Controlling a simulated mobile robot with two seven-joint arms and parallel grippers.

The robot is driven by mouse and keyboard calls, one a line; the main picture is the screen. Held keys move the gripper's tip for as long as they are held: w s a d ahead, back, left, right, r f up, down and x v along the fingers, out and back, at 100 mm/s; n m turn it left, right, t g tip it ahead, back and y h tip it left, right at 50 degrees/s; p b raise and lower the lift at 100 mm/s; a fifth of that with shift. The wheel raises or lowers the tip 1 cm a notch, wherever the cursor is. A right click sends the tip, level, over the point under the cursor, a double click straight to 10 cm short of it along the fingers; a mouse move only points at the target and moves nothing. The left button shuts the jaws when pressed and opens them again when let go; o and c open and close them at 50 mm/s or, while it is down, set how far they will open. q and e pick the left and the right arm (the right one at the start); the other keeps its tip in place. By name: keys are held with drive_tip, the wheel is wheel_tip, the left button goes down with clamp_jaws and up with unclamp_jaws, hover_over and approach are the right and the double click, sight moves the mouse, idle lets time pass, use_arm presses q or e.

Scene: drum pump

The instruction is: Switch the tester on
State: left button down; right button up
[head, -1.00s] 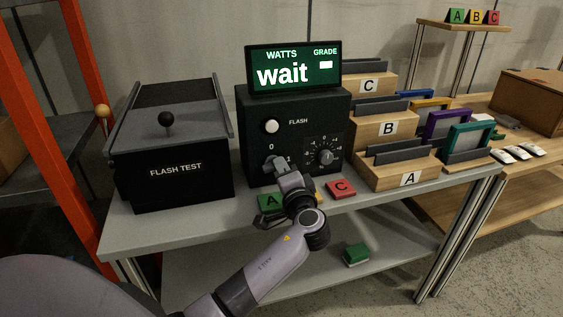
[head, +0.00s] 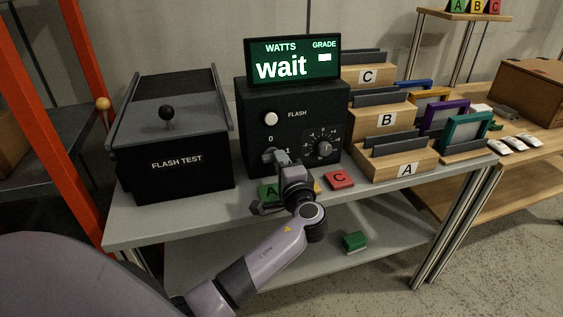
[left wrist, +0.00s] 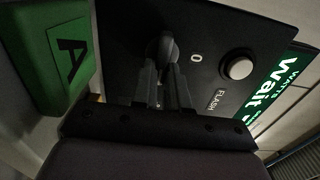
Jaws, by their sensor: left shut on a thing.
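The tester is a black box (head: 252,107) with a lit green display (head: 293,65) on top reading "WATTS", "GRADE" and "wait". Its front has a white FLASH button (head: 271,118), a rotary switch (head: 268,155) marked 0 and 1, and a scaled dial (head: 325,149). My left gripper (head: 281,157) is at the rotary switch, partly hiding it. In the left wrist view, the fingers (left wrist: 165,82) are shut on the dark switch (left wrist: 160,47), below the 0 mark. The exact angle of its handle is hard to tell. My right gripper is not in view.
A FLASH TEST box (head: 174,165) stands left of the tester. Wooden racks A, B and C (head: 395,163) stand right. Green A (head: 267,190) and red C (head: 340,180) blocks lie near the table's front edge. A green block (head: 354,242) lies on the lower shelf.

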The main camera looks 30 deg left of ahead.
use_arm(q)
drive_tip(key=c, duration=1.1)
unclamp_jaws()
drive_tip(key=shift+c, duration=0.2)
drive_tip(key=shift+v, duration=3.6)
drive_tip(key=shift+d+f, duration=0.1)
